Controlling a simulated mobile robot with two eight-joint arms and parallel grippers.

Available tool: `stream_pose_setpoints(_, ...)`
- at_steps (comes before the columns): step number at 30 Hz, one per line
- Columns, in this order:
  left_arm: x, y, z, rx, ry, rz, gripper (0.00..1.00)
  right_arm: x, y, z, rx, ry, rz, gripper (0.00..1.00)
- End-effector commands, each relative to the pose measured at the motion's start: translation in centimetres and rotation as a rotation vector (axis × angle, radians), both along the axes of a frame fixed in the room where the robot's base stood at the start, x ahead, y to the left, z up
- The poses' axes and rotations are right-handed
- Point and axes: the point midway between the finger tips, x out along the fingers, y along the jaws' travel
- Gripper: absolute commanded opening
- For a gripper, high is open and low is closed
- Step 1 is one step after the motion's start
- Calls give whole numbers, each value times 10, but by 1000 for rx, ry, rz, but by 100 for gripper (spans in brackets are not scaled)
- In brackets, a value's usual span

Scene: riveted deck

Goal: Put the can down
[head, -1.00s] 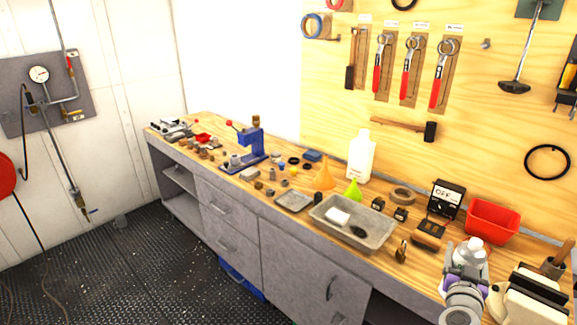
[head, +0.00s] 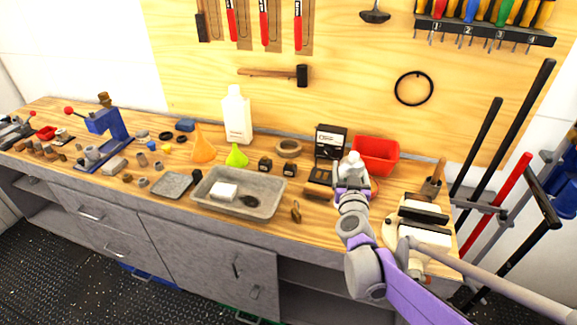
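A pale grey-white can (head: 354,165) with a rounded top stands up out of my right gripper (head: 352,190), in front of the red bin. The gripper's purple-trimmed jaws lie on both sides of its lower body and look shut on it. The wrist hides the can's bottom, so I cannot tell whether it touches the wooden bench top (head: 320,214). My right arm comes in from the lower right. My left gripper is not in view.
The red bin (head: 376,154) and a black-fronted box (head: 330,141) stand behind the can. A brush-like block (head: 319,191) and a padlock (head: 296,211) lie left, then a grey tray (head: 272,207). A cream-coloured device (head: 425,222) stands right. Little bench is free between.

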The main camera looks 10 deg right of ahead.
Motion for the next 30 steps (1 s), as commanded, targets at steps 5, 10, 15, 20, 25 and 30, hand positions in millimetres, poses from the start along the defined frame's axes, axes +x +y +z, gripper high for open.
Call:
stream_pose_setpoints(5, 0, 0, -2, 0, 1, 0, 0, 1, 0, -22, 0, 0, 0, 0)
stream_pose_setpoints(10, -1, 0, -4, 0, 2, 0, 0, 0, 0, -50, 0, 0, 0, 0)
stream_pose_setpoints(15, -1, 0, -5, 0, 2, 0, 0, 1, 0, -67, 0, 0, 0, 0)
stream_pose_setpoints(20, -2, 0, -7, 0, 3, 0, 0, 1, 0, -91, 0, 0, 0, 0)
stream_pose_setpoints(25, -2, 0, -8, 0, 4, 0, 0, 0, 0, -100, 0, 0, 0, 0)
stream_pose_setpoints(30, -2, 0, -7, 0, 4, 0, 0, 0, 0, -100, 0, 0, 0, 0)
